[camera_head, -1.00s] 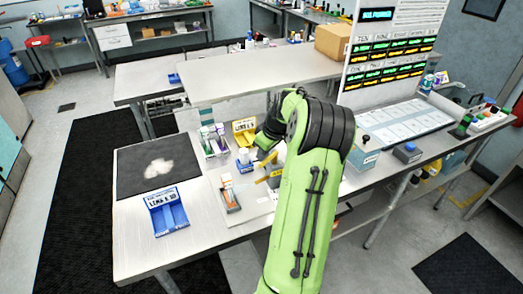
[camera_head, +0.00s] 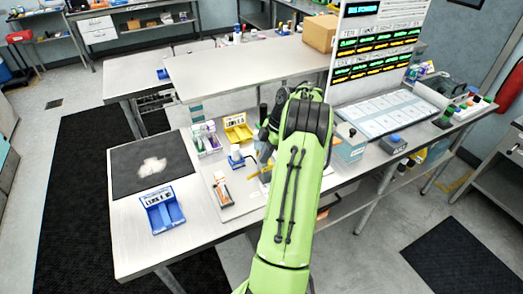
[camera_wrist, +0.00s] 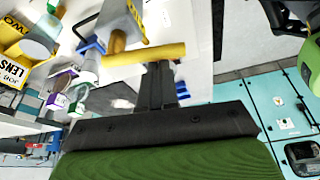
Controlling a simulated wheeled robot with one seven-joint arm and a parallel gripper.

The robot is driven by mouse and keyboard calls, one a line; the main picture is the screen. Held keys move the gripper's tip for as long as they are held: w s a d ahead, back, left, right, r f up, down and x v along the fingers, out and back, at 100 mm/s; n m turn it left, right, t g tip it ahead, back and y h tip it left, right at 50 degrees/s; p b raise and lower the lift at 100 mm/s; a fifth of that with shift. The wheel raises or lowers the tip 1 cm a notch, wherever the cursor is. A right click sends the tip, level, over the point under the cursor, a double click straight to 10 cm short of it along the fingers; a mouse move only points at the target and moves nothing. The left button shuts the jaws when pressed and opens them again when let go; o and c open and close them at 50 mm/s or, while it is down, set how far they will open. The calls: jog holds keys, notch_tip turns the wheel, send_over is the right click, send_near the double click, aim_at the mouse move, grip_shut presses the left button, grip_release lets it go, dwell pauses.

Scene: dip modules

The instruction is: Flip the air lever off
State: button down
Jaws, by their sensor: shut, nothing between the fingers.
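A yellow bar-shaped handle (camera_wrist: 143,56), which looks like the air lever, lies across the wrist view just past my fingertips. A short brass-coloured stem shows beside it. My gripper (camera_wrist: 160,76) is shut and empty, its tips right at the bar's near side; I cannot tell whether they touch. In the head view the yellow lever (camera_head: 258,173) sits on the bench left of my green arm, slanting up to the right. My gripper's fingers are hidden there behind my arm and wrist.
A yellow bin (camera_head: 237,130), a rack of bottles (camera_head: 205,140) and an orange-and-white item in a tray (camera_head: 222,193) stand left of the lever. A blue bin (camera_head: 161,211) is at the front left. A grey box (camera_head: 349,147) stands right of my arm.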

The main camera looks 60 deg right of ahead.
jog(key=shift+s+d+n+g+p, duration=0.2)
jog(key=shift+n+p, duration=0.15)
jog(key=shift+n, duration=0.25)
jog(key=shift+s+d+n+g+p, duration=0.15)
jog(key=shift+n+p, duration=0.15)
jog(key=shift+n, duration=0.3)
jog(key=shift+y, duration=0.3)
